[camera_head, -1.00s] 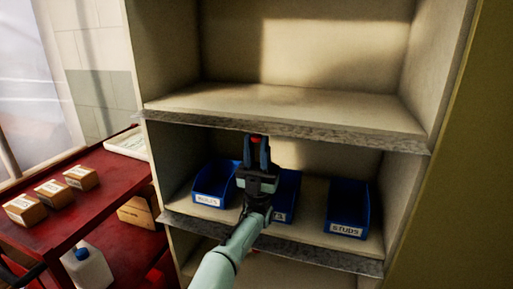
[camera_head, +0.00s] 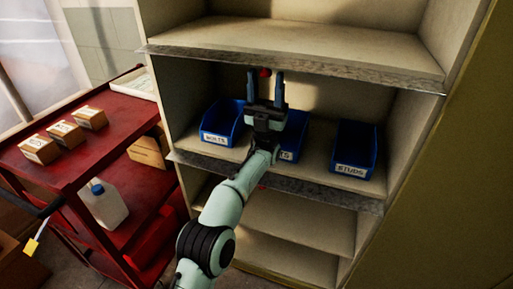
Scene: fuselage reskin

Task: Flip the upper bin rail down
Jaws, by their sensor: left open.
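The upper bin rail appears to be the long grey strip (camera_head: 365,73) along the front edge of the shelf above the bins. It runs across the cabinet. A small red knob (camera_head: 265,72) shows at the strip's lower edge. My left gripper (camera_head: 265,78) points up at the strip with its two blue fingers open. The red knob shows between the fingertips; I cannot tell whether they touch it. The gripper covers part of the middle bin. My right gripper is out of view.
On the shelf below stand a blue BOLTS bin (camera_head: 222,122), a partly hidden middle bin (camera_head: 294,138) and a STUDS bin (camera_head: 354,150). Another grey strip (camera_head: 335,194) edges that shelf. A red cart (camera_head: 75,165) with small boxes stands left. Empty shelves (camera_head: 300,222) lie below.

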